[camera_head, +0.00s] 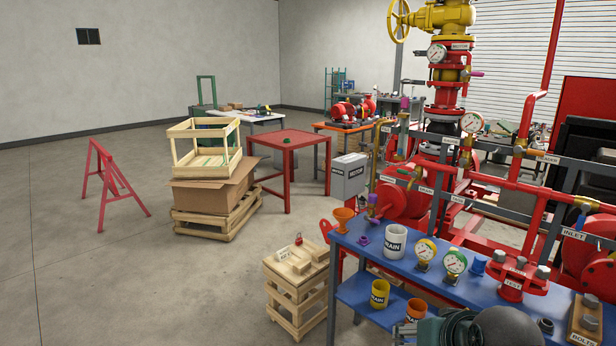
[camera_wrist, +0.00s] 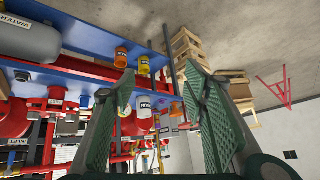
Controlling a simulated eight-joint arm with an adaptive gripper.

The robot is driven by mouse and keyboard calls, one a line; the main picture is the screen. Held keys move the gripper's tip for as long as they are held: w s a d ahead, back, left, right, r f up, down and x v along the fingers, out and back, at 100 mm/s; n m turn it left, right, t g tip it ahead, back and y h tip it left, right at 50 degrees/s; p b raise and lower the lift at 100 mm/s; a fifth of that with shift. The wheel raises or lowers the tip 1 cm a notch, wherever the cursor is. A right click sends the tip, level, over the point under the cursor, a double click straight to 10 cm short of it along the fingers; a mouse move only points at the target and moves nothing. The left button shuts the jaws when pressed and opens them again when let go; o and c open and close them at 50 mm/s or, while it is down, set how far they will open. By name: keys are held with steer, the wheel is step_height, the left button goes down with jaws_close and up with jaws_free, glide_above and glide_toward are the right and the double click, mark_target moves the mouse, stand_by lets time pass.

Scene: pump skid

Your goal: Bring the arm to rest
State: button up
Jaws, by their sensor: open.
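My gripper (camera_wrist: 160,68) shows in the wrist view with its two green, ribbed fingers spread wide apart. The space between the fingertips is empty, and no object is held. Past the fingers, the view is turned upside down and shows the blue bench (camera_wrist: 82,17), with an orange cup (camera_wrist: 121,57), a yellow cup (camera_wrist: 144,66) and a white mug (camera_wrist: 145,106) at a distance. In the head view, a dark green and grey part of my arm shows at the bottom edge, in front of the blue bench (camera_head: 385,258). The fingertips cannot be made out there.
The bench carries a white mug (camera_head: 395,241), gauges (camera_head: 426,252), an orange funnel (camera_head: 344,219) and a block labelled BOLTS (camera_head: 585,320). Red pump pipework (camera_head: 480,185) stands close behind. A wooden crate stand (camera_head: 297,290) is left of the bench. Open floor (camera_head: 130,270) lies further left.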

steer(key=shift+n+g, duration=0.4)
steer(key=shift+n, duration=0.5)
steer(key=shift+s+a+f, duration=0.2)
steer(key=shift+s, duration=0.6)
steer(key=shift+s+a+f, duration=0.15)
steer(key=shift+s+a, duration=0.1)
steer(key=shift+s, duration=0.6)
steer(key=shift+s+a+f, duration=0.2)
steer(key=shift+s, duration=0.6)
